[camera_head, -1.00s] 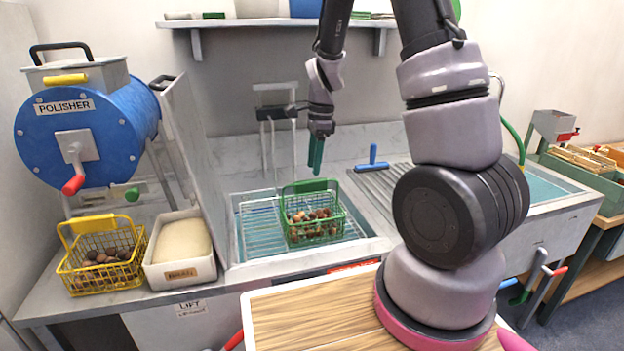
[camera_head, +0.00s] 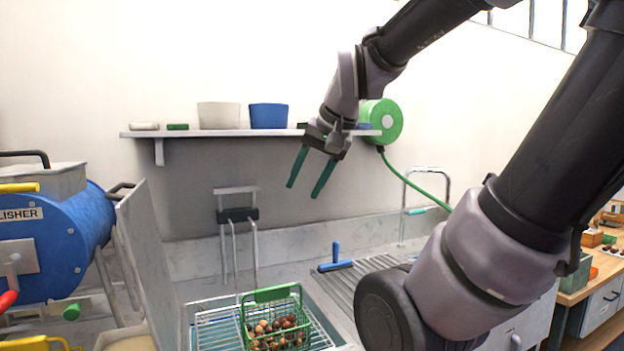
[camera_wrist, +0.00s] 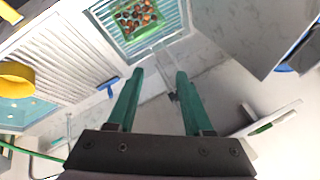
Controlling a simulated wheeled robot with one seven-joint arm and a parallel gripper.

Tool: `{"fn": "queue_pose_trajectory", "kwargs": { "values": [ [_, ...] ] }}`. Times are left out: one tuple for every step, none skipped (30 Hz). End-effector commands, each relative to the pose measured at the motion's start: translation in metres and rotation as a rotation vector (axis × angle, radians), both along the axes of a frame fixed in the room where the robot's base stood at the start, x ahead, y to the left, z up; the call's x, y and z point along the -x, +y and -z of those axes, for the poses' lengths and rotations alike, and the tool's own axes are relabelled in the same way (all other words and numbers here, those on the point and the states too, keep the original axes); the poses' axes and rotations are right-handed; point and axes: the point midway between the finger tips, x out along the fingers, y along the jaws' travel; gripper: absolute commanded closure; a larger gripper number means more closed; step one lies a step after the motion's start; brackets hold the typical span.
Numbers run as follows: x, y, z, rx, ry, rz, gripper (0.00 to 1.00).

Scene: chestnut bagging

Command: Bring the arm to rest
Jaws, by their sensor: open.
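My gripper (camera_head: 312,172) is raised in front of the wall, below and in front of the shelf. Its two green fingers are apart, with nothing between them. The open fingers also show in the wrist view (camera_wrist: 157,95). The green wire basket (camera_head: 275,318) of chestnuts stands on the rack in the sink, below and left of my gripper, apart from it. The basket shows at the top of the wrist view (camera_wrist: 136,17).
A shelf (camera_head: 225,133) with pots and a green hose reel (camera_head: 381,121) is close to my gripper. The blue polisher (camera_head: 60,240) stands at left. The wall area left of my gripper is free.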

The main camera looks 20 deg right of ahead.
Motion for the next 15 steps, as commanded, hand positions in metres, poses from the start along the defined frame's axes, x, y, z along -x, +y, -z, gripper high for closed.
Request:
{"fn": "queue_pose_trajectory", "kwargs": {
  "values": [
    [0.01, -0.001, -0.004, 0.027, -0.033, -0.026, 0.49],
    [0.014, -0.001, -0.006, 0.043, -0.048, -0.043, 0.49],
    [0.018, -0.001, -0.008, 0.06, -0.064, -0.061, 0.49],
    [0.021, -0.001, -0.008, 0.07, -0.072, -0.071, 0.49],
    [0.023, -0.001, -0.009, 0.078, -0.079, -0.08, 0.49],
    [0.025, -0.002, -0.009, 0.086, -0.085, -0.087, 0.49],
    [0.025, -0.002, -0.01, 0.089, -0.088, -0.09, 0.49],
    [0.026, -0.002, -0.01, 0.092, -0.089, -0.093, 0.49],
    [0.026, -0.002, -0.01, 0.093, -0.089, -0.094, 0.49],
    [0.026, -0.002, -0.01, 0.093, -0.089, -0.094, 0.49],
    [0.026, -0.002, -0.01, 0.093, -0.089, -0.094, 0.49],
    [0.026, -0.002, -0.01, 0.093, -0.089, -0.094, 0.49],
    [0.026, -0.002, -0.01, 0.092, -0.089, -0.094, 0.49],
    [0.026, -0.002, -0.01, 0.091, -0.089, -0.093, 0.49],
    [0.026, -0.002, -0.01, 0.091, -0.089, -0.093, 0.49]
  ]
}}
